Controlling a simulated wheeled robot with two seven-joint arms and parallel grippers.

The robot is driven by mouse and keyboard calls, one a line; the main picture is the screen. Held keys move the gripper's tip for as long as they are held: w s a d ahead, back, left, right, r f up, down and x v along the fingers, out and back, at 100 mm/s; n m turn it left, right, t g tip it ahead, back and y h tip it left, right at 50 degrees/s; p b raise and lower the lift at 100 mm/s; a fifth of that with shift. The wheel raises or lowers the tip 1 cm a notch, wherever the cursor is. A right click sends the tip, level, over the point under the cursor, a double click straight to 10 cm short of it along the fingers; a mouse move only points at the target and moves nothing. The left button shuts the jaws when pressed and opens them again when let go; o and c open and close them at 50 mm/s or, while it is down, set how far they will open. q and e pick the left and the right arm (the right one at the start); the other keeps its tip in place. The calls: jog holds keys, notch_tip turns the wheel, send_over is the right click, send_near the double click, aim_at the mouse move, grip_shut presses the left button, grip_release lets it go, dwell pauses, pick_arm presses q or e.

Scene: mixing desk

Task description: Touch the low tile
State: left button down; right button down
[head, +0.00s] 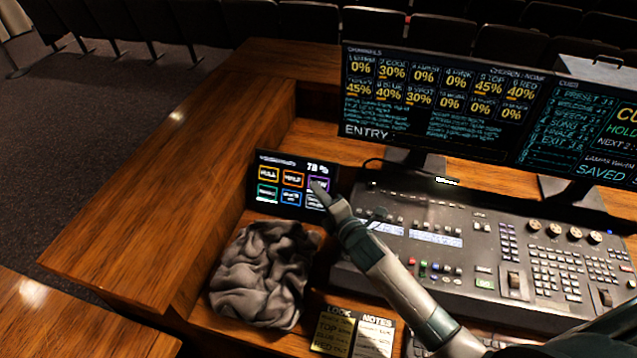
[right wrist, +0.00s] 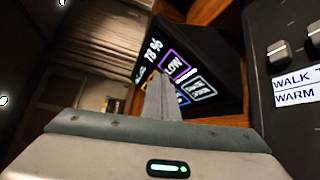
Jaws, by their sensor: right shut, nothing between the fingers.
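A small black touch panel (head: 283,157) with two rows of outlined tiles stands at the left end of the desk. The low tile (head: 321,181), purple-outlined, is at the right of its top row, partly hidden by my fingertips. In the right wrist view the purple low tile (right wrist: 174,66) shows just right of the fingertips. My right gripper (head: 321,189) is shut and empty, its tips at the panel's right side. It also shows in the right wrist view (right wrist: 158,82). I cannot tell whether the tips touch the glass. My left gripper is not in view.
A crumpled grey cloth (head: 262,275) lies just below the panel. A lighting console (head: 480,245) fills the right, under two monitors (head: 440,100). Look and notes cards (head: 353,332) lie at the front. A raised wooden edge (head: 180,200) bounds the left.

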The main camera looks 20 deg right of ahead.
jog(key=s+a+r+p, duration=0.2)
jog(key=s, duration=0.1)
jog(key=shift+s+a+r+p, duration=0.1)
jog(key=shift+s+a+p, duration=0.1)
jog(key=shift+p, duration=0.1)
dwell(0.9)
